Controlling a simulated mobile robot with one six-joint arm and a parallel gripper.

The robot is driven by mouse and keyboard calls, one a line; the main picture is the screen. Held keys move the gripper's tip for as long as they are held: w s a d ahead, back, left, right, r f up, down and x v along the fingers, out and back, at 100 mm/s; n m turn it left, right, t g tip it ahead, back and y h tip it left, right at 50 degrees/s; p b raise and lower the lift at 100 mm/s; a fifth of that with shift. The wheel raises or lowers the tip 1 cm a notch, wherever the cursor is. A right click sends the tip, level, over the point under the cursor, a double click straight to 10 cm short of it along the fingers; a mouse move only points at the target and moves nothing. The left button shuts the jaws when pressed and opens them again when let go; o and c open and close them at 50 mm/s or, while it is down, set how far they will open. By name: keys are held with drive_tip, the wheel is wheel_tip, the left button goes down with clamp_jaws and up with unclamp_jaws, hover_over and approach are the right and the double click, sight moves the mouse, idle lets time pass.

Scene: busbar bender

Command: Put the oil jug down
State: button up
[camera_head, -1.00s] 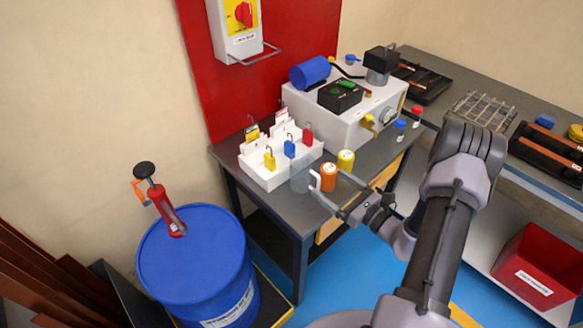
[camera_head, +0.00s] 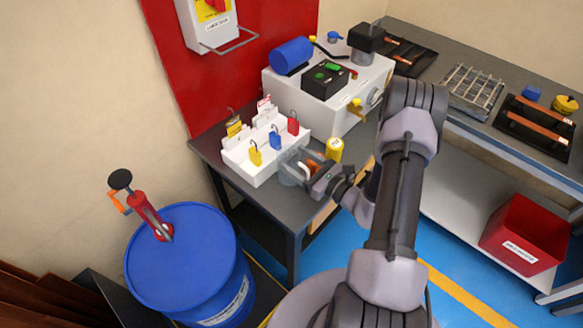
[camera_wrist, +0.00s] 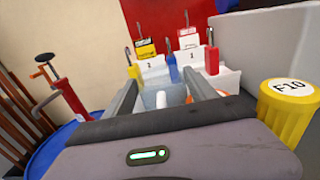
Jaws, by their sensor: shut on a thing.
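The oil jug (camera_head: 289,171) is a small clear, bluish vessel at the front of the dark bench, beside the white padlock tray. My gripper (camera_head: 303,164) is shut on it from the right. In the wrist view the see-through jug (camera_wrist: 172,96) shows between my two fingers (camera_wrist: 165,92). It looks upright. I cannot tell whether its base touches the bench top (camera_head: 275,204); the gripper body hides its lower part in the wrist view.
The white tray (camera_head: 258,177) with several padlocks stands just behind the jug. A yellow F-10 container (camera_head: 334,150) stands close to the right, with an orange one mostly hidden by my gripper. A blue drum (camera_head: 185,262) with a red hand pump (camera_head: 149,215) stands at left.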

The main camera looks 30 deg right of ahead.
clamp_jaws()
drive_tip(key=shift+r, duration=0.1)
